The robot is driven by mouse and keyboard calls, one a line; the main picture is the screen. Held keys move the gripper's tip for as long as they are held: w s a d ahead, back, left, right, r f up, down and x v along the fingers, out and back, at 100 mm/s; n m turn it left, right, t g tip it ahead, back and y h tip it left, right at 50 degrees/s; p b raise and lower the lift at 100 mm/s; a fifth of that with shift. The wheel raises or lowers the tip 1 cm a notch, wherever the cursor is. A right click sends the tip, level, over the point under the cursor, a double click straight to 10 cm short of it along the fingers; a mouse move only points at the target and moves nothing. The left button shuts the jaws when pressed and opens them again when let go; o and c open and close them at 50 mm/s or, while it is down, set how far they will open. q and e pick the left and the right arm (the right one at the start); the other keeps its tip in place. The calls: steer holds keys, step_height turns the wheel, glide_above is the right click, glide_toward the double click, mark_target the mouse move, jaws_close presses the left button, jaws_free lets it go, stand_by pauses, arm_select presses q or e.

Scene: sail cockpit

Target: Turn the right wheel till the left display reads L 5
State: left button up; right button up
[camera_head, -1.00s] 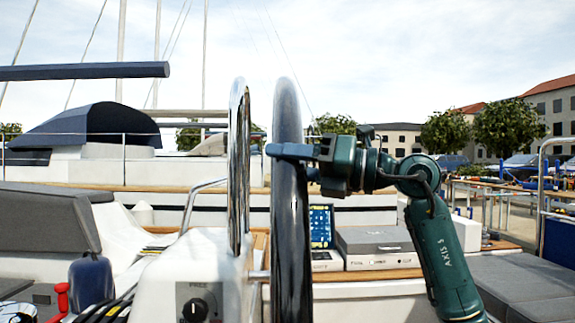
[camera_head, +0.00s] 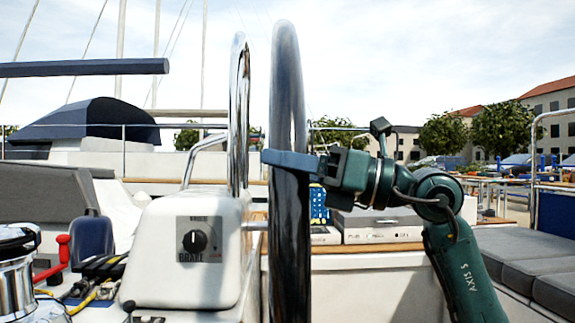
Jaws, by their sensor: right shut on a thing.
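The dark right wheel (camera_head: 289,90) stands nearly edge-on to me, a tall narrow rim in the middle of the view. My right gripper (camera_head: 292,160) comes in from the right and is shut on the rim below its top, with one blue-grey finger across the near side. Behind the wheel, a small blue screen (camera_head: 318,204) shows partly, cut off by the rim and my gripper. I cannot read any value on it, nor tell whether it is the left display. My left gripper is out of view.
A white pedestal (camera_head: 160,255) with a brake knob (camera_head: 195,240) stands left of the wheel, beside a shiny tall hoop (camera_head: 239,110). A winch (camera_head: 18,265) and a red handle (camera_head: 63,249) are at lower left. Grey cushions (camera_head: 520,258) lie at right.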

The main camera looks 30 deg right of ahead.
arm_select(q)
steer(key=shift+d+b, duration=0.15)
steer(key=shift+b, duration=0.35)
arm_select(e)
steer(key=shift+s+a+f, duration=0.1)
steer(key=shift+s+f, duration=0.05)
steer(key=shift+f, duration=0.3)
steer(key=shift+s+a+f, duration=0.1)
steer(key=shift+s+f, duration=0.05)
steer(key=shift+f, duration=0.25)
steer(key=shift+n, duration=0.3)
steer(key=o, duration=1.4)
steer(key=shift+c, duration=0.2)
steer(key=shift+s+d+f, duration=0.2)
steer(key=shift+s+d, duration=0.05)
steer(key=shift+d, duration=0.1)
arm_select(q)
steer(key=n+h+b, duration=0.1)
steer(key=b, duration=0.1)
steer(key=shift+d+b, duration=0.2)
steer(key=shift+b, duration=0.1)
arm_select(e)
steer(key=v, duration=1.2)
